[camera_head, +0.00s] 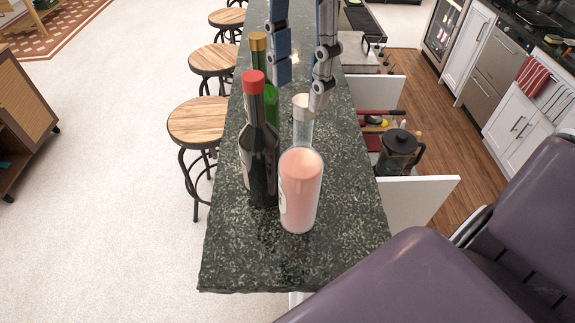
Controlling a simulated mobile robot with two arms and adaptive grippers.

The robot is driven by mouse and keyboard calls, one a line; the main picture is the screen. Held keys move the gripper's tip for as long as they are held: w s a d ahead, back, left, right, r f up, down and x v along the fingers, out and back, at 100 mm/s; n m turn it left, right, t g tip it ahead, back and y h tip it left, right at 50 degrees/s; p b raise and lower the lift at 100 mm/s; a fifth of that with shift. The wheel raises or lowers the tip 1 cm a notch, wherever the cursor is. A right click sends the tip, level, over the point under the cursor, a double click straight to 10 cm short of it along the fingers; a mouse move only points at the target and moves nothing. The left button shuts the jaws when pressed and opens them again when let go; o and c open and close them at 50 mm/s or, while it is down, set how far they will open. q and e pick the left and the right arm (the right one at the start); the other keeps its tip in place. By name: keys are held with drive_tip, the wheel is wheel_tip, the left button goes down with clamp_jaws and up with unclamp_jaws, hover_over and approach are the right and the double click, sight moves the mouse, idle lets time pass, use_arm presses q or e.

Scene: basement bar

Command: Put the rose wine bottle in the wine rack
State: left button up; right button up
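The rose wine bottle (300,190) stands upright near the close end of the dark stone counter (240,270). It has a pink body, a clear neck and a pale cap. My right gripper (299,92) hangs over the counter at the top of the picture. Its two fingers point down and are spread, with nothing held between them. The right finger overlaps the edge of the bottle's cap in the picture; I cannot tell whether they touch. My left gripper is not in view. I see no wine rack.
A dark red-capped bottle (263,150) stands close left of the rose bottle. A green yellow-capped bottle (269,95) is behind it. Wooden stools (200,120) line the counter's left side. Open white drawers and a dark glass pitcher (399,150) are at right.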

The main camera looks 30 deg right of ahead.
sight(303, 121)
drive_tip(key=shift+s+d+f, duration=0.15)
drive_tip(key=shift+s+f, duration=0.35)
drive_tip(key=shift+f, duration=0.3)
drive_tip(key=shift+s+f+p, duration=0.2)
drive_tip(key=shift+f+p, duration=0.55)
drive_tip(key=shift+p, duration=0.2)
drive_tip(key=f, duration=0.1)
drive_tip(key=f+p, duration=0.1)
drive_tip(key=f, duration=0.1)
drive_tip(key=shift+w+f+p, duration=0.25)
drive_tip(key=shift+w+p, duration=0.05)
drive_tip(key=shift+w, duration=0.05)
drive_tip(key=shift+f, duration=0.25)
drive_tip(key=shift+s, duration=0.1)
drive_tip(key=shift+c, duration=0.4)
clamp_jaws()
